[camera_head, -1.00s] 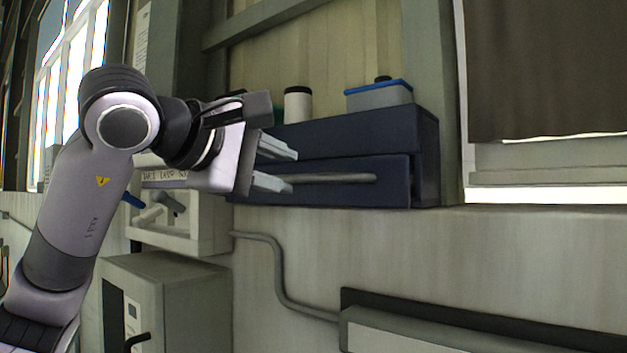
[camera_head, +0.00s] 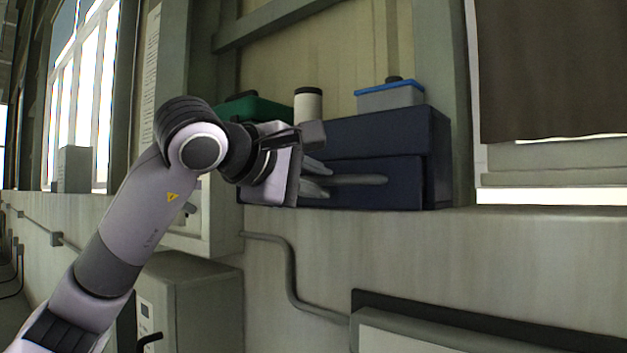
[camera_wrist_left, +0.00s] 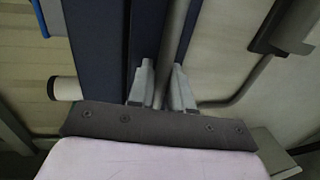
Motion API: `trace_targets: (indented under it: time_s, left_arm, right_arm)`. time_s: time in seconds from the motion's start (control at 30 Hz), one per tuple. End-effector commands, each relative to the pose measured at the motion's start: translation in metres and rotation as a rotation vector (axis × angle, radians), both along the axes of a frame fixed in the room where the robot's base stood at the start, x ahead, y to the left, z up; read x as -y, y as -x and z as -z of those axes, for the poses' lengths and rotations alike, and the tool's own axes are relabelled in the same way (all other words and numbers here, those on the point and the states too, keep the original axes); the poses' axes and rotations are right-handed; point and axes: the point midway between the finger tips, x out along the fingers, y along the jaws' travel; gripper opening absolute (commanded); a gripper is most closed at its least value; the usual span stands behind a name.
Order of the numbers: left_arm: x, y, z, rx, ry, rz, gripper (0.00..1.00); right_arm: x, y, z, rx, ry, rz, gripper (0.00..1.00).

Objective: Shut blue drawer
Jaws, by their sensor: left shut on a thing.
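The blue drawer (camera_head: 404,188) is the lower front of a dark blue cabinet (camera_head: 380,133) on a ledge. Its long grey bar handle (camera_head: 360,180) runs level across the front. The drawer front stands close to the cabinet body; how far out it is I cannot tell. My left gripper (camera_head: 322,180) is shut on the handle's left part, with one finger above the bar and one below. In the left wrist view the handle (camera_wrist_left: 176,35) runs between the fingers of the left gripper (camera_wrist_left: 162,80), beside the blue drawer front (camera_wrist_left: 146,25). My right gripper is out of view.
On the cabinet stand a green case (camera_head: 255,108), a white cylinder with a dark top (camera_head: 308,105) and a grey box with a blue rim (camera_head: 391,97). A grey pipe (camera_head: 290,270) runs down the wall below. A window lies at the left.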

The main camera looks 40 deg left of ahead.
Motion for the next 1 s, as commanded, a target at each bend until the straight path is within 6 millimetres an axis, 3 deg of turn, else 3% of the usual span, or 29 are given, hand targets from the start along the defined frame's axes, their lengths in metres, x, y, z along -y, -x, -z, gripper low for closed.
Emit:
trace_targets:
  time_s: [0.27, 0.57, 0.6, 0.63, 1.0]
  left_arm:
    - [0.003, -0.039, -0.002, -0.002, 0.003, 0.000, 0.00]
    - [0.003, -0.043, -0.001, 0.005, 0.002, 0.000, 0.00]
    - [0.003, -0.043, -0.002, 0.005, 0.002, 0.000, 0.23]
    - [0.003, -0.043, -0.002, 0.005, 0.002, 0.000, 0.32]
    - [0.003, -0.042, -0.001, 0.001, 0.001, 0.000, 0.35]
  right_arm:
    - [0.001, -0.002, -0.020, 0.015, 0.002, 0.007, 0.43]
    - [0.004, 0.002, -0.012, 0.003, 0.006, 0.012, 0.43]
    - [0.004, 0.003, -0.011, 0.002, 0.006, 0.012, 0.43]
    - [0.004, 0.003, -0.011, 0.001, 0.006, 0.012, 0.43]
    - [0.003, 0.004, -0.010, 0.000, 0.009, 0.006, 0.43]
